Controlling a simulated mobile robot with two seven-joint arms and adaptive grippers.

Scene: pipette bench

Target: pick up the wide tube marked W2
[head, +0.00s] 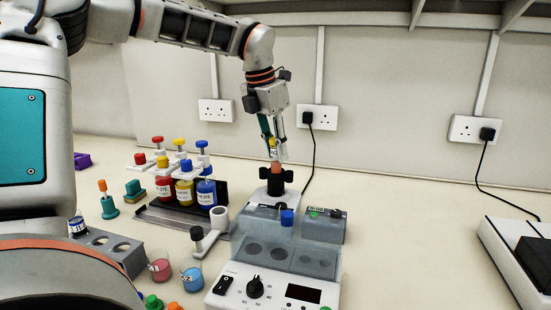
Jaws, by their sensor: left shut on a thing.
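My left gripper (274,143) points down above the back of the bench equipment, shut on a small tube (274,154). The tube is upright, with a yellow part at its top and a pale label that looks like W2, though it is too small to read surely. Orange shows at its lower end, just above a black clamp-like part (276,181) on a white stand. I cannot tell whether the tube touches this part. The fingers hide some of the tube. My right gripper is not in view.
A grey block machine (287,258) with a dial stands in front. Dye bottles (184,190) stand on a dark rack to the left. Pink (160,266) and blue (192,276) cups stand near a grey holed rack (112,246). A pale device (517,258) is at right; bench between is clear.

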